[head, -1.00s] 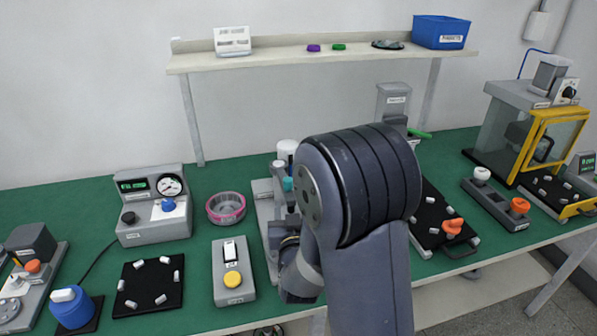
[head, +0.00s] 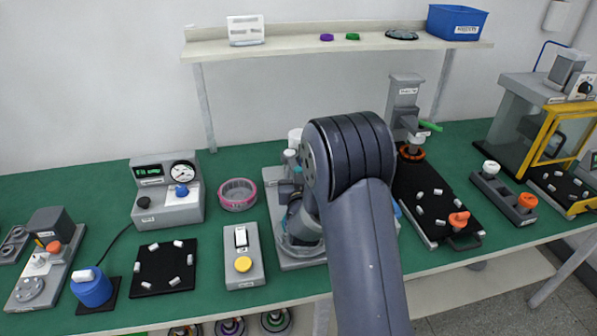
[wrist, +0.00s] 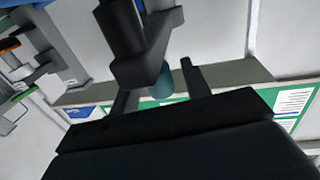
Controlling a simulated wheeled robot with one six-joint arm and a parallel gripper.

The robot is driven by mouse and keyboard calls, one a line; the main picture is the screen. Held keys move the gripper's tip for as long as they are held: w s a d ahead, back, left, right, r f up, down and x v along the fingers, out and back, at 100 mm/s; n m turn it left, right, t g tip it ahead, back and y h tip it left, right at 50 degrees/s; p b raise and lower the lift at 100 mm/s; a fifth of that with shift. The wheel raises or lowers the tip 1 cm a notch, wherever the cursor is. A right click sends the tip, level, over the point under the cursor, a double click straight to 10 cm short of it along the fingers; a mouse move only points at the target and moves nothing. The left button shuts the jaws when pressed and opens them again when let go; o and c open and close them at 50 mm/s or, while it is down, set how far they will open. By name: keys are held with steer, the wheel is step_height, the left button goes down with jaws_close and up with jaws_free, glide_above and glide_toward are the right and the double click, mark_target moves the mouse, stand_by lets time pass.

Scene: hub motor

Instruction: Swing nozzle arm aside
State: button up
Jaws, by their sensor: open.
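The nozzle station stands at the middle of the bench, on a grey base plate (head: 275,208) with a white cylinder (head: 294,138) at its back. My arm hides much of it in the head view. In the wrist view the nozzle arm shows as a dark grey part (wrist: 125,35) with a teal tip (wrist: 163,84). My gripper (wrist: 158,92) is open, its two dark fingers apart. The teal tip appears between the fingers in the picture; I cannot tell whether they touch it. The fingers are hidden in the head view.
A pink-rimmed clear dish (head: 238,195) and a grey switch box with a yellow button (head: 243,264) stand left of the station. A black tray (head: 432,205) with small parts lies to the right. A shelf (head: 330,45) runs above the back.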

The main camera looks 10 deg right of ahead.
steer(key=shift+c, duration=0.5)
jaws_close()
steer(key=w+d+n+y+b, duration=0.3)
steer(key=w+d+y+b, duration=0.2)
steer(key=d+b, duration=0.4)
steer(key=shift+w+d+b, duration=0.3)
steer(key=shift+d, duration=0.65)
steer(key=shift+r, duration=0.15)
stand_by(0.4)
